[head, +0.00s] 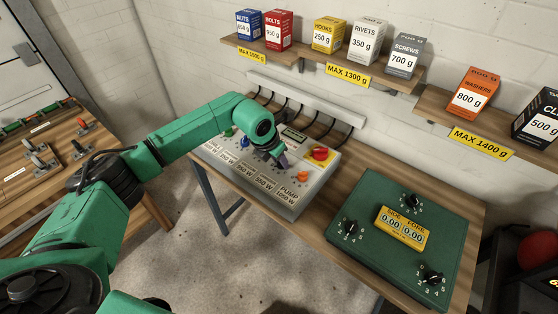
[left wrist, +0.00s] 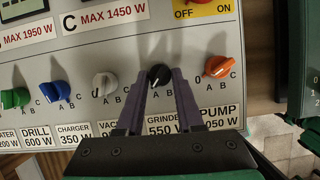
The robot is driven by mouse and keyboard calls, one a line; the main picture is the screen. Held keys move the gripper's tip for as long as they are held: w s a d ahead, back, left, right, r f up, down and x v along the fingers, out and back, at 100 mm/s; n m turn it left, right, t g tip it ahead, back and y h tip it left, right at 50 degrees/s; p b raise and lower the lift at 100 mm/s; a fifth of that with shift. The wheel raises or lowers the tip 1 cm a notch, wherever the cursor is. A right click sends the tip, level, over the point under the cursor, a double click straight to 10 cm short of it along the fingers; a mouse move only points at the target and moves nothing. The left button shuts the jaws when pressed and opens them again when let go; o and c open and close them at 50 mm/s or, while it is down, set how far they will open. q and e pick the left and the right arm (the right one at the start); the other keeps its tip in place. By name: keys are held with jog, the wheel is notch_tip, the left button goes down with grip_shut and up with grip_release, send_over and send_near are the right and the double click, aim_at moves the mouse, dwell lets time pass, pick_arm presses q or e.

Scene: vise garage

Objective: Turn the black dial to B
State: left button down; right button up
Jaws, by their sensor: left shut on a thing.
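The black dial (left wrist: 159,75) is on the grey power panel (left wrist: 130,52), between a light grey dial (left wrist: 103,83) and an orange dial (left wrist: 221,67). My left gripper (left wrist: 160,80) is shut on it, with one dark purple finger on each side. Letters A and B are printed below the dials; which mark the black dial points to I cannot tell. In the head view my left gripper (head: 280,158) reaches down onto the panel (head: 312,186) and hides the black dial. My right gripper is not in view.
Green (left wrist: 15,98) and blue (left wrist: 57,90) dials lie further left on the panel. A red switch on yellow (head: 319,153) is at its back right. A green box (head: 372,262) with several black knobs stands right of the panel. Wall shelves (head: 400,83) hold labelled boxes.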

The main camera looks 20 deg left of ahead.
pick_arm(q)
jog(key=n, duration=0.1)
jog(key=n+y+b, duration=0.1)
jog(key=shift+d+n+t+b, duration=0.2)
jog(key=shift+n+t+b, duration=0.1)
jog(key=shift+n, duration=0.1)
jog(key=n+b, duration=0.1)
jog(key=n, duration=0.1)
jog(key=n+y+b, duration=0.1)
jog(key=n+b, duration=0.1)
jog(key=shift+d+f+n+y, duration=0.1)
jog(key=shift+d+n+y, duration=0.05)
jog(key=shift+n+y, duration=0.15)
jog(key=shift+d+n+y+b, duration=0.1)
jog(key=shift+n+y+b, duration=0.4)
jog(key=shift+n+b, duration=0.7)
jog(key=shift+w+n+g+y+b, duration=0.1)
jog(key=shift+n+g+y+b, duration=0.45)
jog(key=shift+n, duration=0.55)
jog(key=shift+r, duration=0.2)
jog(key=c, duration=0.5)
grip_release()
jog(key=shift+c, duration=0.2)
